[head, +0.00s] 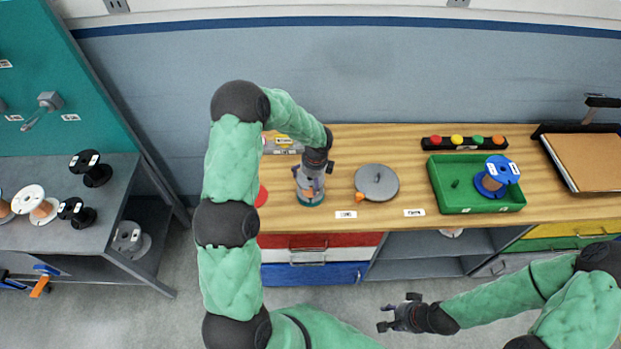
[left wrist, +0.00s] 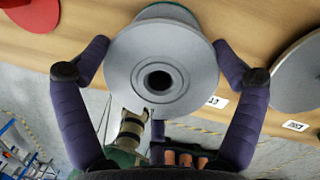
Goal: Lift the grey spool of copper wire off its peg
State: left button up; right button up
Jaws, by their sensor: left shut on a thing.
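The grey spool (head: 306,182) is at the left part of the wooden bench, under my left arm. In the left wrist view its round grey flange (left wrist: 125,65) faces the camera, with a dark hole in the middle. My left gripper (head: 312,184) is shut on the spool, one purple finger on each side of it. A teal rim shows beneath the spool. The copper winding is mostly hidden, and I cannot tell how the peg sits in the spool. My right gripper (head: 396,313) is empty and open, in front of the bench and away from it.
A grey disc (head: 377,182) with an orange part lies right of the spool. A green tray (head: 451,197) holds a blue spool (head: 493,181). A red disc (head: 262,196) is close on the left. A button bar (head: 464,143) stands at the back. Bench between disc and tray is clear.

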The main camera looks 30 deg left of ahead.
pick_arm(q)
jog(key=shift+r+p, duration=0.7)
jog(key=shift+r, duration=0.25)
dwell(1.0)
jog(key=shift+r+p, duration=1.4)
jog(key=shift+r, duration=0.35)
jog(key=shift+r+p, duration=1.5)
jog(key=shift+r, duration=0.25)
jog(key=shift+r, duration=0.1)
jog(key=shift+r+p, duration=1.4)
jog(key=shift+r, duration=0.3)
jog(key=shift+r, duration=0.1)
jog(key=shift+r, duration=0.15)
jog(key=shift+r+p, duration=0.1)
jog(key=shift+p, duration=0.25)
